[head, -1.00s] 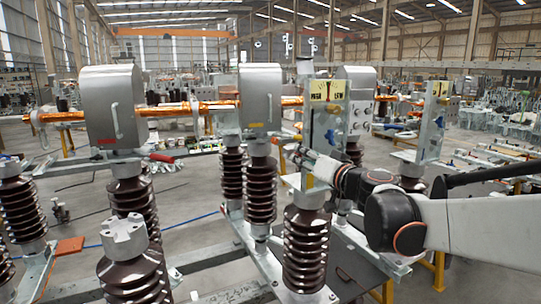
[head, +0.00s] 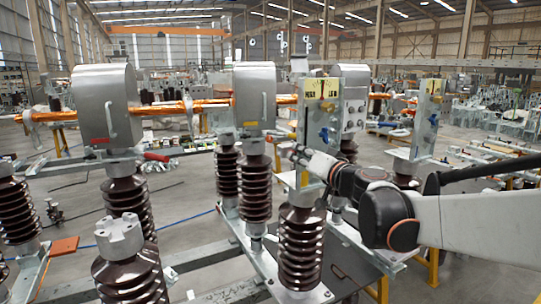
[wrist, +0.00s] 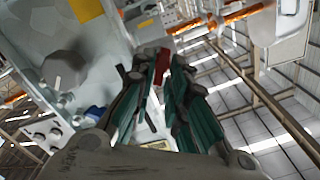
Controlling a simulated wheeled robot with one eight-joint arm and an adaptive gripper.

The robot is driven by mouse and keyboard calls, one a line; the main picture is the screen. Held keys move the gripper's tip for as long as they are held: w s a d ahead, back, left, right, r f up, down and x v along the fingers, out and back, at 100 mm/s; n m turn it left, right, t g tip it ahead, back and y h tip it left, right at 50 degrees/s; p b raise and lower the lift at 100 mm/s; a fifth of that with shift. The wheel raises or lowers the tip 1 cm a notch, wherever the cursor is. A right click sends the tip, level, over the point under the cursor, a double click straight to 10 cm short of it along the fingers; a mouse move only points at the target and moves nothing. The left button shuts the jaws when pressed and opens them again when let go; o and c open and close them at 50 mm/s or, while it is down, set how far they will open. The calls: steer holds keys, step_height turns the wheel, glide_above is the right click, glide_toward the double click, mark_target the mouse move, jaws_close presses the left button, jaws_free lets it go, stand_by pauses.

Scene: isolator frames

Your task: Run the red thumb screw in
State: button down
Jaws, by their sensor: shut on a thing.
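The red thumb screw (wrist: 162,64) shows as a small red piece between the fingertips in the wrist view. My gripper (wrist: 163,72) has its dark green-padded fingers closed around it. In the head view my gripper (head: 283,148) is small, reaching left across the upright grey metal plate (head: 318,132) above a brown insulator. The screw's tip and any hole it enters are hidden, so I cannot tell how deep it sits.
A yellow scale plate (head: 321,88) tops the upright plate, with a blue knob (head: 324,136) below. A grey housing (head: 254,97) on an orange-wrapped bar stands to the left. Brown ribbed insulators (head: 302,248) stand below and around my arm.

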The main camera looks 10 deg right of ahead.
steer(key=m, duration=0.7)
steer(key=shift+d+f, duration=0.15)
steer(key=shift+f, duration=0.05)
steer(key=shift+s+a+f+m+p, duration=0.1)
steer(key=shift+f+m, duration=0.1)
steer(key=shift+m, duration=3.2)
steer(key=shift+w+a+f+m+p, duration=0.1)
steer(key=shift+f+m, duration=0.05)
steer(key=shift+m, duration=3.25)
steer(key=shift+s+a+f+m+p, duration=0.1)
steer(key=shift+f+m, duration=0.1)
steer(key=shift+m, duration=3.2)
steer(key=c, duration=1.7)
jaws_free()
steer(key=shift+r, duration=0.1)
